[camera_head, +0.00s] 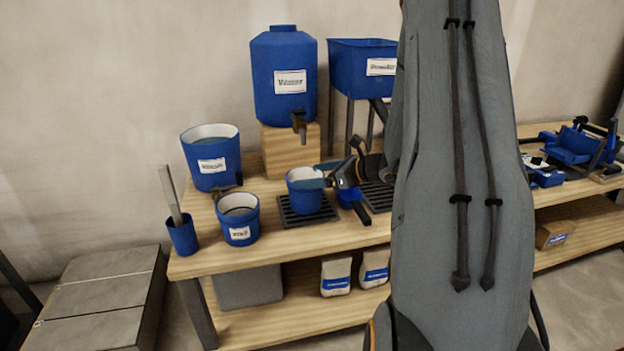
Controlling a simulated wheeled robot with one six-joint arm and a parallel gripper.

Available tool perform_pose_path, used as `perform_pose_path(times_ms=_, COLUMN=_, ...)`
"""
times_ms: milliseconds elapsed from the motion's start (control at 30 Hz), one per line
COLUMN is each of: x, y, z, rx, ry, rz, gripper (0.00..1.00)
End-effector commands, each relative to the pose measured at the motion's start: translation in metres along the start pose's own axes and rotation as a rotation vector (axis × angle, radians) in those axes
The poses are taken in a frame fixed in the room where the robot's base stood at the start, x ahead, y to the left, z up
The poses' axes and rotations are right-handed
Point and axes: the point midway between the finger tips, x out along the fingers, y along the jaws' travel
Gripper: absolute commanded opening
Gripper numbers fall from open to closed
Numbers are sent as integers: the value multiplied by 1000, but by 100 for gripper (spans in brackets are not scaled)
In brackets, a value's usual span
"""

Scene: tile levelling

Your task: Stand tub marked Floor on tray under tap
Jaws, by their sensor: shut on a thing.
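A blue tub (304,198) with a pale inside is at the black slatted tray (326,217) under the tap (299,124) of the blue tank marked Water (284,85). My gripper (325,180) reaches in from the right and is shut on this tub at its right side, near the rim. The tub looks upright and its base is over the tray; I cannot tell whether it rests fully on it. No label shows on the side facing me, so I cannot read its marking.
Another blue tub (239,220), its label apparently Wall, stands left of the tray. A larger blue bucket (211,160) is behind it, and a cup with a trowel (183,235) is at the left edge. A second slatted tray (377,197) lies right, under a blue hopper (362,60).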

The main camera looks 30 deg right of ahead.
Motion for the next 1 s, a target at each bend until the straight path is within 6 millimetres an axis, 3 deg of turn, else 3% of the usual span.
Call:
perform_pose_path(times_ms=300, x=0, y=-1, z=-2, rx=0, ry=-1, rz=-2, gripper=39)
perform_pose_path(times_ms=333, x=0, y=-1, z=-2, rx=0, ry=-1, rz=-2, gripper=83)
perform_pose_path(times_ms=433, x=0, y=-1, z=-2, rx=0, ry=0, rz=-2, gripper=99)
perform_pose_path(times_ms=800, x=-2, y=-1, z=3, rx=-1, ry=-1, rz=-2, gripper=99)
perform_pose_path(times_ms=1000, x=-32, y=-3, z=2, rx=0, ry=-1, rz=-7, gripper=99)
